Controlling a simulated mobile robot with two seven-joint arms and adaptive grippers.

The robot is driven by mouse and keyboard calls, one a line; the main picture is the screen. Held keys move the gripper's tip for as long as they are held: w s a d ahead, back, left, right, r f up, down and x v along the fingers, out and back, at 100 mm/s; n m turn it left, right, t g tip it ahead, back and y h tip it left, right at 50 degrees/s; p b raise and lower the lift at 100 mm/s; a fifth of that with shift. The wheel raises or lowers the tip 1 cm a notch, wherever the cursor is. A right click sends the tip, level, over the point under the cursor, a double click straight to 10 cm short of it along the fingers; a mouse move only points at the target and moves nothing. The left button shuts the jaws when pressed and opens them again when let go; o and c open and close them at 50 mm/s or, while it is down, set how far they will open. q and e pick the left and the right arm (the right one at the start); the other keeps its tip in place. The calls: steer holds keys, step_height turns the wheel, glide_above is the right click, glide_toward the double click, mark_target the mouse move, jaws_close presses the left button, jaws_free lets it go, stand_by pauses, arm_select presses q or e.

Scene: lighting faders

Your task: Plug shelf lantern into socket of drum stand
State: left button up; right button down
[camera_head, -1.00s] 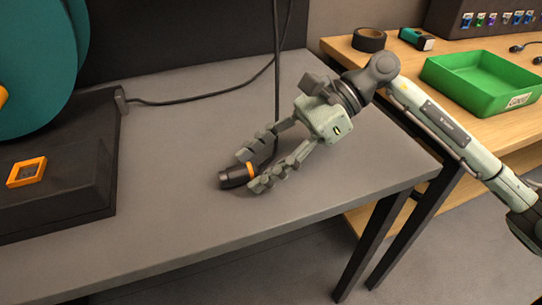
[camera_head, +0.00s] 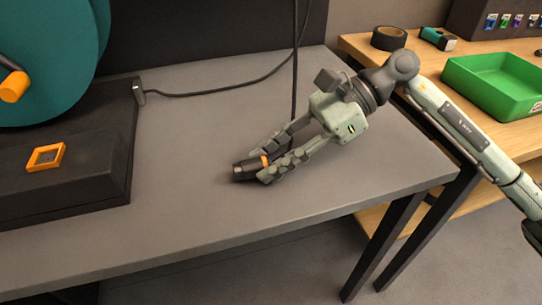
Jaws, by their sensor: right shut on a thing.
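The plug (camera_head: 243,173), which I take for the shelf lantern's, is a black cylinder with an orange ring. My right gripper (camera_head: 262,167) is shut on it near the ring. Its front end points left and sits at or just above the grey table; I cannot tell whether it touches. A black cable (camera_head: 295,85) comes down from above and goes behind the gripper, where its end is hidden. The drum stand has a large teal drum (camera_head: 45,60) and a black base (camera_head: 95,160). Its socket (camera_head: 46,157) has an orange square frame and looks empty. My left gripper is out of view.
The grey table (camera_head: 200,225) is clear between plug and stand. A second cable (camera_head: 210,92) runs from the base across the table's back. A wooden bench (camera_head: 425,75) at right holds a green tray (camera_head: 490,90), black tape roll (camera_head: 389,38) and small teal-black device (camera_head: 438,38).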

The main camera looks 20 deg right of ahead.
steer(key=shift+r+p, duration=1)
steer(key=shift+r, duration=1.45)
steer(key=shift+f, duration=0.1)
